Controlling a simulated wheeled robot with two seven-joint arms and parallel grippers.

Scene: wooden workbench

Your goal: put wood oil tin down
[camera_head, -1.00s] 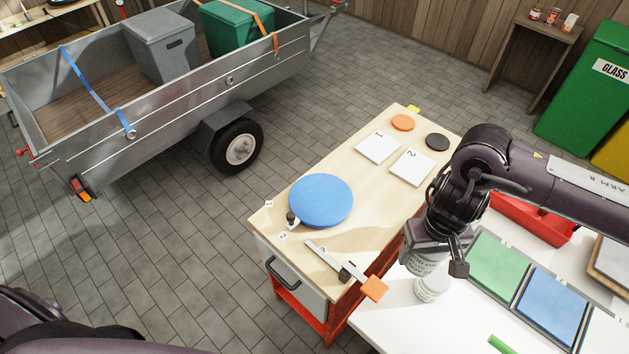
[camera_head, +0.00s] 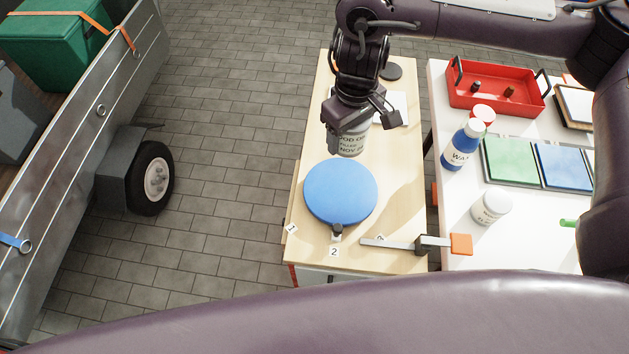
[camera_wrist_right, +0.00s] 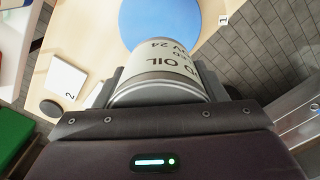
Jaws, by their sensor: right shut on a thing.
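My right gripper (camera_head: 352,122) is shut on the wood oil tin (camera_head: 350,143), a pale tin with dark lettering. The tin is held over the light wooden bench top (camera_head: 398,165), just beyond the far edge of the blue round disc (camera_head: 340,192) in the head view. Its gap above the bench cannot be told. In the right wrist view the tin (camera_wrist_right: 165,72) sits between the fingers, with the blue disc (camera_wrist_right: 150,18) behind it. My left gripper is not in view.
White card 2 (camera_wrist_right: 67,78) and a black disc (camera_head: 392,72) lie on the bench. A metal bar with an orange end (camera_head: 461,244) lies near its front. The white table (camera_head: 440,185) at right holds a blue wax bottle (camera_head: 460,148), a white jar (camera_head: 491,208) and a red tray (camera_head: 495,98).

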